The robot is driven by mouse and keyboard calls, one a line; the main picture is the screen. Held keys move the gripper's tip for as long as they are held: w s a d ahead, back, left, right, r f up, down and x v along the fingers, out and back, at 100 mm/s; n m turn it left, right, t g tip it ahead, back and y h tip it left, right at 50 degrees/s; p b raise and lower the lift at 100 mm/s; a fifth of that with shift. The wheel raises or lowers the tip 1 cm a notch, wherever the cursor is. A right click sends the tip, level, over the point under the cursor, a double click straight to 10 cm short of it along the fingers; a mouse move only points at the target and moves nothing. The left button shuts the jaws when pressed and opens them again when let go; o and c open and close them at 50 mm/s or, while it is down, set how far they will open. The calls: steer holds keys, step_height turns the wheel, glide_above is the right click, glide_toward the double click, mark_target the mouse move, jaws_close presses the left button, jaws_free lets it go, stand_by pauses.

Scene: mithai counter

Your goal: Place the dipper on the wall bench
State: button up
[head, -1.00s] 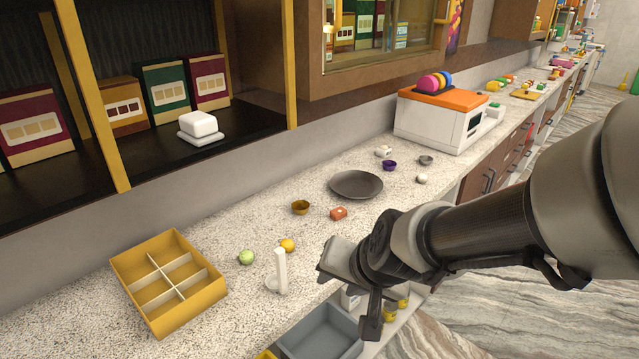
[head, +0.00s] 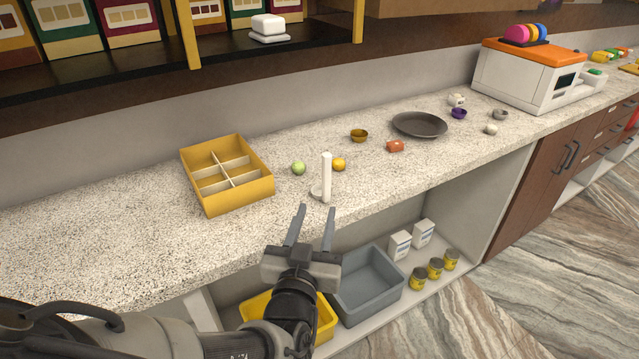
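A white upright piece with a tall handle and a small round foot or cup at its base, which looks like the dipper (head: 326,178), stands near the front edge of the speckled counter (head: 90,225). This counter runs along the wall and appears to be the wall bench. My gripper (head: 317,212) is open and empty, its two fingers pointing toward the counter's front edge. In the picture it is just below the white piece, apart from it.
A yellow divided box (head: 228,206), a green ball (head: 298,168), a yellow ball (head: 339,164) and a dark plate (head: 419,124) sit on the counter. Below are a grey bin (head: 372,296) and a yellow bin (head: 330,318). The counter's left part is clear.

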mark_target(326, 184)
steer(key=w+b, duration=0.1)
steer(key=w, duration=0.2)
steer(key=w+d+b, duration=0.1)
steer(key=w, duration=0.3)
steer(key=w+b, duration=0.1)
steer(key=w, duration=0.2)
steer(key=shift+w+d+f, duration=0.1)
steer(key=shift+w+d, duration=0.05)
steer(key=shift+w, duration=0.25)
steer(key=shift+w+d+r+b, duration=0.1)
steer(key=shift+w+b, duration=0.15)
steer(key=shift+w, duration=0.7)
steer(key=shift+w+d+r+b, duration=0.15)
steer(key=shift+w+b, duration=0.05)
steer(key=shift+w, duration=0.8)
steer(key=shift+w+d+r+b, duration=0.1)
steer(key=shift+w+b, duration=0.15)
steer(key=shift+w, duration=0.7)
steer(key=shift+c, duration=0.5)
jaws_close()
